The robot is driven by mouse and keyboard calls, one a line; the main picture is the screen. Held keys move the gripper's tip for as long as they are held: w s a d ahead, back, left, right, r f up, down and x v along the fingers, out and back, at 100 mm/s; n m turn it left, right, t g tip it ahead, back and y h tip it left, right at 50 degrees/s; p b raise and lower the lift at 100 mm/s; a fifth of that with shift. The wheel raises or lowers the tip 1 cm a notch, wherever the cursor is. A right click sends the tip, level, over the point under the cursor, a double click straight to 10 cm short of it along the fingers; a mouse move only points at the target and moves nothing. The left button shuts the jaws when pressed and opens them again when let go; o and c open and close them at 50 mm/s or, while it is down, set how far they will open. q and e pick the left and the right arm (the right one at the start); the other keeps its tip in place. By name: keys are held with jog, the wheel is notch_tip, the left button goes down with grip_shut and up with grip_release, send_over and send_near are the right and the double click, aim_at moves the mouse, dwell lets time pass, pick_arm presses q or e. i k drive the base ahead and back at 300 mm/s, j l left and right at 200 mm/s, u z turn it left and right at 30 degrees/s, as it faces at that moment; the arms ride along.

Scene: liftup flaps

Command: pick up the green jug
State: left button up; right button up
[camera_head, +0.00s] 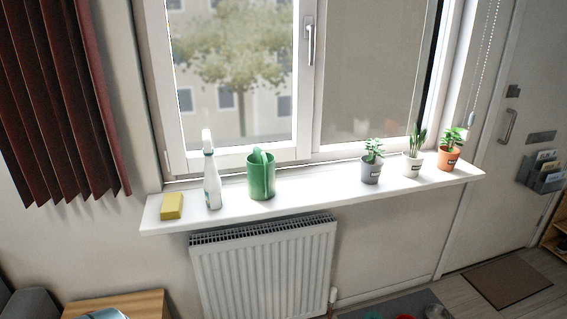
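The green jug (261,177) stands upright on the white windowsill (317,195), left of its middle. A rounded green part rises at its top, and I cannot tell if it is a handle or spout. A white spray bottle (211,180) stands close to its left, apart from it. Neither of my grippers is in view, and nothing touches the jug.
A yellow sponge (171,205) lies at the sill's left end. Three potted plants, grey (371,170), white (412,163) and orange (449,157), stand at the right. The sill between jug and plants is clear. A radiator (264,270) is below; a red curtain (62,100) hangs left.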

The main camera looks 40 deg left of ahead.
aim_at(260, 165)
jog(key=i+l+u, duration=0.1)
jog(key=i+u, duration=0.15)
jog(key=i, duration=0.25)
jog(key=i+l+u, duration=0.3)
jog(key=i, duration=0.25)
jog(key=i+l+u, duration=0.15)
jog(key=i+u, duration=0.25)
jog(key=i+l+u, duration=0.2)
jog(key=u, duration=0.2)
jog(key=i+l+u, duration=0.5)
jog(key=l+u, duration=0.25)
